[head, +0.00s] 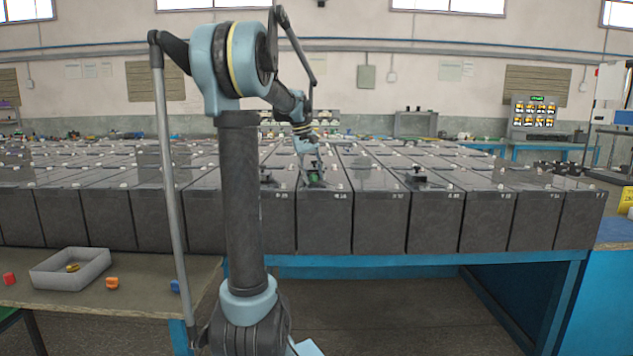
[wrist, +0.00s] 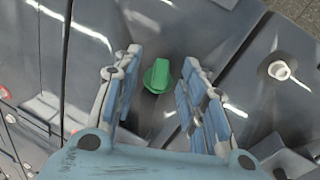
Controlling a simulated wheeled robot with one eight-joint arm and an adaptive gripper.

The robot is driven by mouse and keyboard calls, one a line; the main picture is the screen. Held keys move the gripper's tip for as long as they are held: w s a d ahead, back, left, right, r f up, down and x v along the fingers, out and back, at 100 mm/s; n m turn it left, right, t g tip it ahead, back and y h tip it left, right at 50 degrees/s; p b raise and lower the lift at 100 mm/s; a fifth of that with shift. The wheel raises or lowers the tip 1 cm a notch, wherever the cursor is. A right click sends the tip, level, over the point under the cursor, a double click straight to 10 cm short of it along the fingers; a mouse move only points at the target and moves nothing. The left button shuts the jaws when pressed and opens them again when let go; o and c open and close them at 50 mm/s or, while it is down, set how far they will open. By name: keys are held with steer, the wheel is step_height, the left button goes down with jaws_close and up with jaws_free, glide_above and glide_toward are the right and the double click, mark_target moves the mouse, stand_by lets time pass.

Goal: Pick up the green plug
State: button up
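The green plug (wrist: 158,74) is a round cap with a raised grip. It sits on the dark top of a battery, between and a little ahead of my gripper's fingers in the wrist view. My gripper (wrist: 160,92) is open, with a blue-padded finger on each side of the plug and a gap on both sides. In the head view the green plug (head: 315,176) shows small on a battery in the front row, and my gripper (head: 308,150) is above it. I cannot tell the exact height between them.
Rows of dark batteries (head: 380,220) stand on a blue-framed bench (head: 420,262). Black fittings (head: 417,174) rise from nearby battery tops. A pale terminal (wrist: 279,70) stands right of my gripper. A grey tray (head: 70,268) with a yellow plug (head: 73,268) is on the left table.

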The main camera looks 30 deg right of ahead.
steer(key=c, duration=0.6)
steer(key=shift+r, duration=0.1)
